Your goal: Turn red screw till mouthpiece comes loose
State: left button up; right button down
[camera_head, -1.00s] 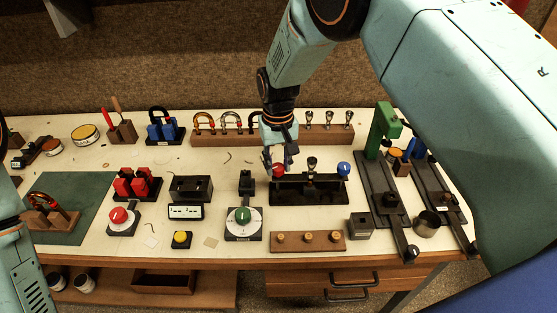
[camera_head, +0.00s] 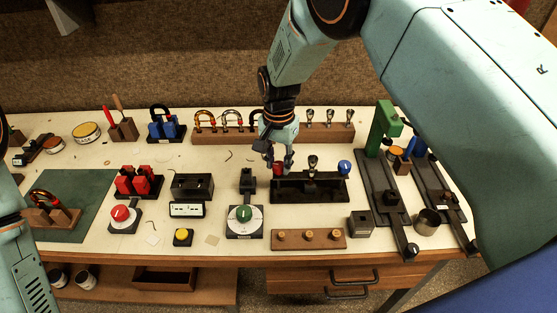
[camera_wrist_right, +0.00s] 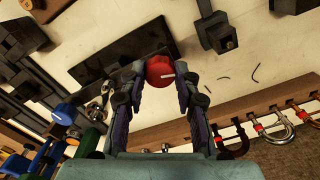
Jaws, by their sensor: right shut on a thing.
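The red screw (camera_head: 278,168) is a round knob at the left end of a black puller (camera_head: 310,193) on the bench. My right gripper (camera_head: 279,160) reaches down over it from above and partly hides it. In the right wrist view the red knob (camera_wrist_right: 159,71), with a white mark, sits between the fingertips of my right gripper (camera_wrist_right: 160,85), which is shut on it. The mouthpiece (camera_head: 312,163) is silver and stands upright at the middle of the puller. Only part of my left arm shows at the left edge; its gripper is out of view.
A blue knob (camera_head: 345,167) is at the puller's right end. A wooden rack (camera_head: 335,134) with several mouthpieces and small horn crooks stands behind. A green press (camera_head: 383,127) stands to the right.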

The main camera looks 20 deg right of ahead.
aim_at(279, 164)
jog(key=shift+w+m, duration=0.1)
jog(key=shift+m, duration=0.2)
dwell(0.4)
jog(key=c, duration=1.3)
grip_release()
jog(key=o, duration=0.3)
jog(key=shift+d, duration=0.1)
jog(key=shift+r, duration=0.35)
notch_tip(279, 164, up, 11)
jog(key=shift+r, duration=0.1)
